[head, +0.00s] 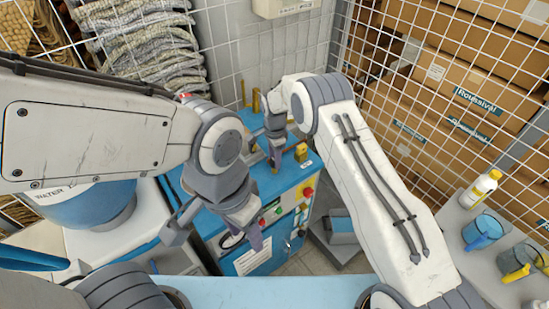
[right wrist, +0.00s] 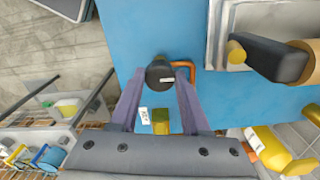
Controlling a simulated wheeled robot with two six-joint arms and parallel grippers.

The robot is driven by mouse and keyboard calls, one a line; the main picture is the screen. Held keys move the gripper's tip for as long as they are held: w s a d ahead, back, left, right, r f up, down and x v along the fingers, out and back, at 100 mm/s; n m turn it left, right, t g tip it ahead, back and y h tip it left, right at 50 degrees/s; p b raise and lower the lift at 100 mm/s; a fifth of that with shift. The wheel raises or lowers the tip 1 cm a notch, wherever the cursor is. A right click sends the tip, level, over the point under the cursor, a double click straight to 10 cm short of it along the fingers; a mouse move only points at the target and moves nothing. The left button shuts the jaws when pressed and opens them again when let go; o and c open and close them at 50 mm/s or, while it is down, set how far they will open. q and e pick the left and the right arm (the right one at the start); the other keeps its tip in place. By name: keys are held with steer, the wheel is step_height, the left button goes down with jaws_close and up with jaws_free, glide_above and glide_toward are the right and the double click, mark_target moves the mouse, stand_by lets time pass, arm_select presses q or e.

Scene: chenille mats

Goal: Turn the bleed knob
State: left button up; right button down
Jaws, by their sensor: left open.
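The round black bleed knob (right wrist: 160,73), with a small white mark on its face, stands by an orange pipe over the blue cabinet top in the right wrist view. My right gripper (head: 276,160) points down over the blue cabinet (head: 290,178). Its two purple fingers are apart, one on each side of the knob, with a small gap visible on both sides. In the head view the knob is hidden or too small to tell behind this gripper. My left gripper (head: 214,240) is open and empty in front of the cabinet, lower in the view.
A yellow block (head: 301,152) stands beside the right gripper. A black-handled part (right wrist: 270,55) lies to the right in the right wrist view. A grey shelf at right holds a yellow-capped bottle (head: 480,188) and a blue jug (head: 483,232). Wire mesh closes the back.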

steer(key=shift+f+n+b, duration=0.1)
steer(key=shift+n+b, duration=0.6)
steer(key=shift+b, duration=0.2)
steer(key=shift+n+b, duration=1.1)
steer(key=shift+b, duration=0.05)
steer(key=n+b, duration=0.2)
steer(key=n, duration=0.2)
steer(key=shift+n+b, duration=0.3)
steer(key=shift+b, duration=0.1)
steer(key=n+b, duration=0.1)
steer(key=n, duration=0.4)
steer(key=shift+b, duration=0.4)
steer(key=n, duration=0.4)
steer(key=n+b, duration=0.1)
steer(key=n, duration=0.1)
steer(key=shift+w+r+n, duration=0.1)
steer(key=shift+r+n, duration=0.15)
steer(key=shift+n, duration=0.05)
steer(key=shift+c, duration=1.9)
jaws_free()
